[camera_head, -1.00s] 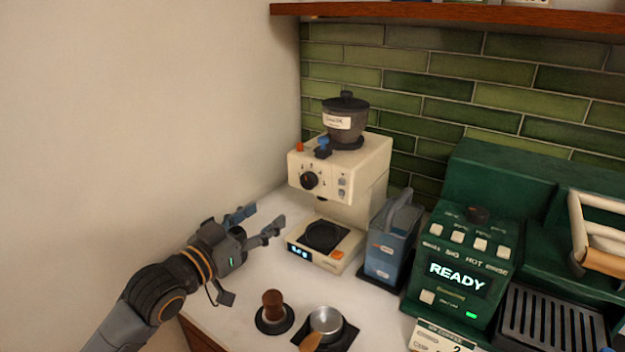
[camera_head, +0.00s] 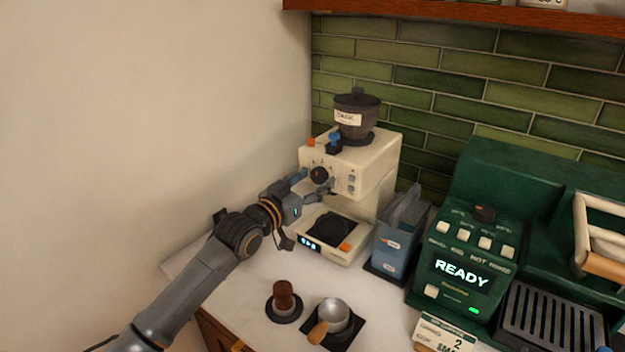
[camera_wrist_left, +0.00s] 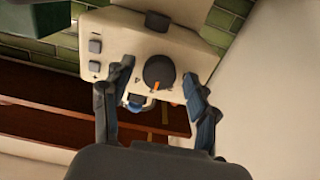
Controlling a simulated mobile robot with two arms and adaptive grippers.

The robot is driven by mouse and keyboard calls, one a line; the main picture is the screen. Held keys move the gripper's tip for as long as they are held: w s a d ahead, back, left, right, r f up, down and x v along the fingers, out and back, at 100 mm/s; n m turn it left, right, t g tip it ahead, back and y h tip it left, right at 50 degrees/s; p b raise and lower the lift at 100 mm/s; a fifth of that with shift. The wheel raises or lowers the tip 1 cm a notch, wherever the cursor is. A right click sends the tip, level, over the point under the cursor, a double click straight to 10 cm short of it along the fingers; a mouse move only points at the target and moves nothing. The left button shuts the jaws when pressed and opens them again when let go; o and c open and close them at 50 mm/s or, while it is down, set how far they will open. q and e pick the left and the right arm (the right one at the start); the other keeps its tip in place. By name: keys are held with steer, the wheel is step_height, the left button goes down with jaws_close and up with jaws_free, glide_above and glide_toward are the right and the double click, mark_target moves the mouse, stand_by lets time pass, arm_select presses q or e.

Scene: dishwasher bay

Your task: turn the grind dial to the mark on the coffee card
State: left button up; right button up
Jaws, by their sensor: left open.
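The grind dial (camera_head: 319,175) is a dark round knob on the front of the cream coffee grinder (camera_head: 377,165). In the left wrist view the dial (camera_wrist_left: 159,73) has an orange pointer line, and marks show on the panel beside it. My left gripper (camera_head: 312,184) is at the grinder's front, close to the dial. In the left wrist view its open fingers (camera_wrist_left: 152,88) stand on either side of the dial, apart from it. The coffee card (camera_head: 445,335) stands at the bottom, showing a "2" and partly cut off. My right gripper is not in view.
A scale (camera_head: 350,249) sits at the grinder's base. A blue-grey container (camera_head: 394,243) stands right of it, then the green machine (camera_head: 462,268) reading READY. A tamper (camera_head: 284,297) and a metal cup (camera_head: 334,314) stand in front. A wall closes the left side.

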arm_select(q)
steer(key=shift+c, duration=0.7)
steer(key=c, duration=1)
steer(key=shift+n, duration=0.3)
steer(key=n+p, duration=0.2)
steer(key=n, duration=0.1)
steer(key=shift+d+n+p, duration=0.1)
steer(key=shift+n+p, duration=0.55)
steer(key=shift+n, duration=1.85)
